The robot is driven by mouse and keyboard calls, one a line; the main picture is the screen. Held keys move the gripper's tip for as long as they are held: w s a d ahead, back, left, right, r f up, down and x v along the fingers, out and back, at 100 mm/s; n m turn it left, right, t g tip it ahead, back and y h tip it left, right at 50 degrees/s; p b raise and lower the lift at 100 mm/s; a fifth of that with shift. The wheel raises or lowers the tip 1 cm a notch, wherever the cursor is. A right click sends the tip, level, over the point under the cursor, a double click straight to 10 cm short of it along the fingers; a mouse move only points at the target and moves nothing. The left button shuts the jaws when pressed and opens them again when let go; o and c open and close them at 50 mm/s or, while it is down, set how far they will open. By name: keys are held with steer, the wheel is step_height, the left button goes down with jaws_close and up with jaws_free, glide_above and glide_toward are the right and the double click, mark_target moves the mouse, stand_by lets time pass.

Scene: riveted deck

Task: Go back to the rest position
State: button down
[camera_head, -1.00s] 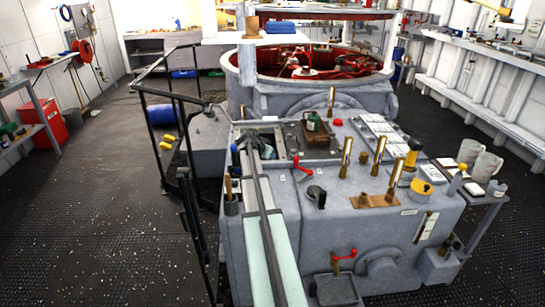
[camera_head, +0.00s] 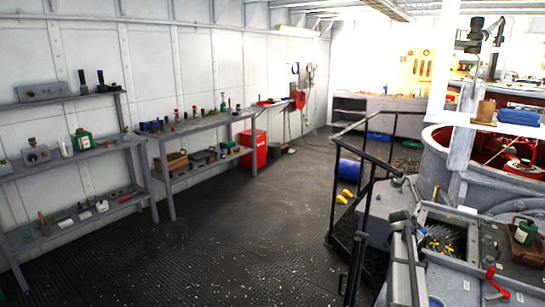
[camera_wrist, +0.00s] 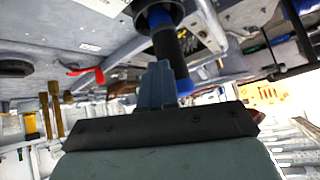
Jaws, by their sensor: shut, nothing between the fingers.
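My gripper (camera_wrist: 157,86) shows in the wrist view, with its blue-grey fingers together and nothing between them. Its dark mounting plate and grey-green body fill the lower middle of that view. Beyond the fingers is a black and blue cylindrical handle (camera_wrist: 168,42) at a dark round ring; I cannot tell from this view whether the fingertips touch it. I cannot make out my gripper in the head view.
In the head view, shelves with tools and bottles (camera_head: 85,150) and a workbench (camera_head: 200,125) line the left wall. A red cabinet (camera_head: 253,150) stands behind. Dark railings (camera_head: 365,200) border the grey machine at right. The left-centre deck is clear.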

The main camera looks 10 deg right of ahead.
steer(key=w+a+r+n+t+y, duration=0.1)
steer(key=w+a+r+n+t, duration=0.25)
steer(key=w+a+r, duration=0.8)
steer(key=s+a+f+n+g+y, duration=0.1)
steer(key=a+f+n+y, duration=0.1)
steer(key=a+f, duration=0.75)
steer(key=s+a+f+n+y, duration=0.2)
steer(key=a+f+n, duration=0.1)
steer(key=a+f, duration=0.7)
steer(key=s+a+f+n+g+y, duration=0.1)
steer(key=s+a+f+n+g, duration=0.3)
steer(key=s+f, duration=0.8)
steer(key=s+a+f+m+g+y, duration=0.1)
steer(key=s+a+f+g, duration=0.1)
steer(key=s+a+f, duration=0.75)
steer(key=s+a+f+n+g, duration=0.1)
steer(key=s+f, duration=0.4)
steer(key=s, duration=0.7)
steer(key=s+a+f+n+g, duration=0.1)
steer(key=s+f+g, duration=0.2)
steer(key=s, duration=0.9)
steer(key=s+a+f+n+g+y, duration=0.1)
steer(key=s+a+f+g, duration=0.1)
steer(key=s+f, duration=0.6)
steer(key=s+g, duration=0.1)
steer(key=s, duration=0.3)
steer(key=shift+f, duration=0.2)
